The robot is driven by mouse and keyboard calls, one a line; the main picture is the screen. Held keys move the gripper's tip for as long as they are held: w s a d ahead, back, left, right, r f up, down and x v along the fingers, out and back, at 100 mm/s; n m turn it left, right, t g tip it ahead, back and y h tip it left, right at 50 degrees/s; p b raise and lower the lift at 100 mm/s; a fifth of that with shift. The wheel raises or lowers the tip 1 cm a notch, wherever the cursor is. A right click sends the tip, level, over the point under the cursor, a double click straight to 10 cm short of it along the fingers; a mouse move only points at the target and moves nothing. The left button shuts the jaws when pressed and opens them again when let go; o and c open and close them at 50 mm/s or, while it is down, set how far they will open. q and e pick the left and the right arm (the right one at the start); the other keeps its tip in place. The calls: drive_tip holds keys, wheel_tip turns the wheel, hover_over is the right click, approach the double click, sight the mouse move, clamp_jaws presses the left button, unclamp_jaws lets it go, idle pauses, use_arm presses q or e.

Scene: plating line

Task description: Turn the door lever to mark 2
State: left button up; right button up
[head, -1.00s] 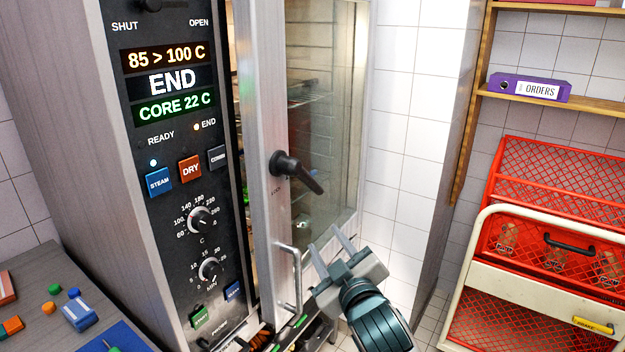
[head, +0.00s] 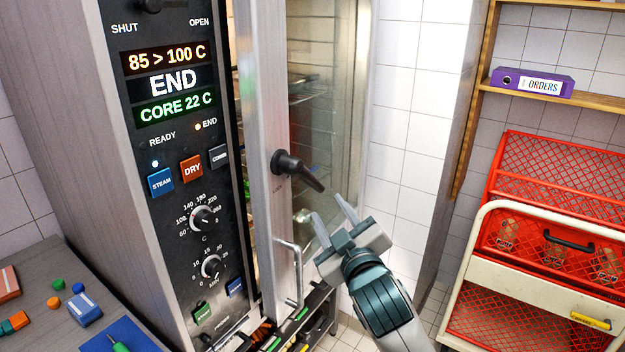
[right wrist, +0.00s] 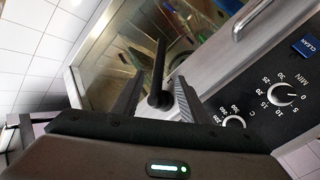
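The door lever (head: 298,170) is a black handle on a round hub on the steel oven door edge (head: 265,120). It slants down to the right. My left gripper is not in view.
The oven control panel (head: 185,200) is left of the door. A fixed steel pull handle (head: 293,275) sits below the lever, close to my right gripper. The door's glass (head: 325,100) is behind the lever. A red crate trolley (head: 470,265) stands at the right.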

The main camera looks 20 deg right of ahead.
sight(314, 184)
drive_tip(key=w+p, duration=0.2)
drive_tip(key=w, duration=0.4)
drive_tip(key=w+p, duration=0.2)
drive_tip(key=w, duration=0.4)
drive_tip(key=shift+w+d+r, duration=0.1)
drive_tip(key=shift+w+d, duration=0.05)
drive_tip(key=shift+d, duration=0.05)
drive_tip(key=shift+w+p, duration=0.5)
drive_tip(key=shift+w, duration=0.5)
clamp_jaws()
